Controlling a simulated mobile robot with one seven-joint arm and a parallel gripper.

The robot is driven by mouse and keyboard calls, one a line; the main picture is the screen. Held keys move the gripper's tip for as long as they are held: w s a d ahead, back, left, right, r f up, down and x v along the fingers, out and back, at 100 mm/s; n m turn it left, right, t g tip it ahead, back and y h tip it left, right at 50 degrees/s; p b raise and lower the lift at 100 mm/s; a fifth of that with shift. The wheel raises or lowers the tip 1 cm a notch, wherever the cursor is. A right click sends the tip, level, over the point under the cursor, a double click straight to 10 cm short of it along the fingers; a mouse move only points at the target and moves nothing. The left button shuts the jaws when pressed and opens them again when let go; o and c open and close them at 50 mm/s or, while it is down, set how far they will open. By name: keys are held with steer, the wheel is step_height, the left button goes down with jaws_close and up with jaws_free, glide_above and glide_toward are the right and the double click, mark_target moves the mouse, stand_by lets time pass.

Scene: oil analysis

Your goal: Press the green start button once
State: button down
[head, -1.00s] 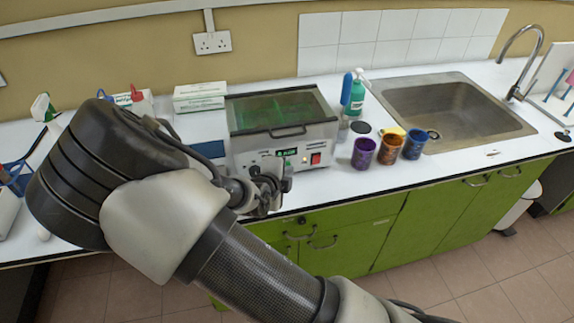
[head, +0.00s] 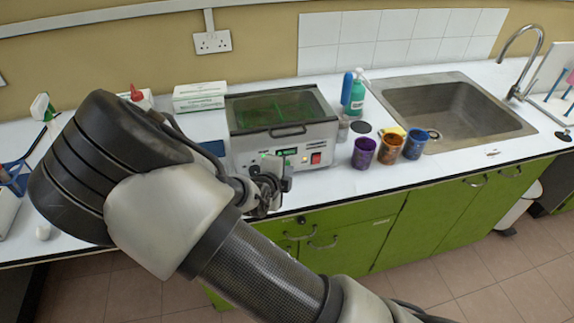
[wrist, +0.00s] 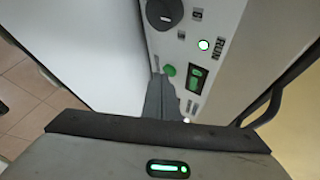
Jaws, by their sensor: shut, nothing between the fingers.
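The bath machine (head: 283,135) stands on the white bench with its front panel facing me. In the wrist view, its panel (wrist: 215,15) carries a round green button (wrist: 169,70), a green-lit display (wrist: 196,80) and a small glowing lamp (wrist: 203,45). My gripper (wrist: 157,80) is shut and empty, its dark fingertips just beside and below the green button in the picture. I cannot tell whether they touch it. In the head view my gripper (head: 262,172) is at the panel's lower left, and the green button is not clearly seen there.
A dark knob (wrist: 163,12) and a red switch (head: 316,158) are on the same panel. Purple (head: 363,152), brown (head: 390,149) and blue (head: 415,143) cups stand right of the machine, before the sink (head: 450,115). A white box (head: 200,97) is behind left.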

steer(key=shift+s+d, duration=0.15)
steer(key=shift+s, duration=0.3)
steer(key=shift+s, duration=0.1)
steer(key=shift+s+d+b, duration=0.2)
steer(key=shift+s+d, duration=0.05)
steer(key=shift+s, duration=0.55)
steer(key=shift+s+d+b, duration=0.15)
steer(key=shift+s+d, duration=0.05)
steer(key=shift+s, duration=0.55)
steer(key=shift+s+d+b, duration=0.2)
steer(key=shift+s+d, duration=0.05)
steer(key=shift+s, duration=0.55)
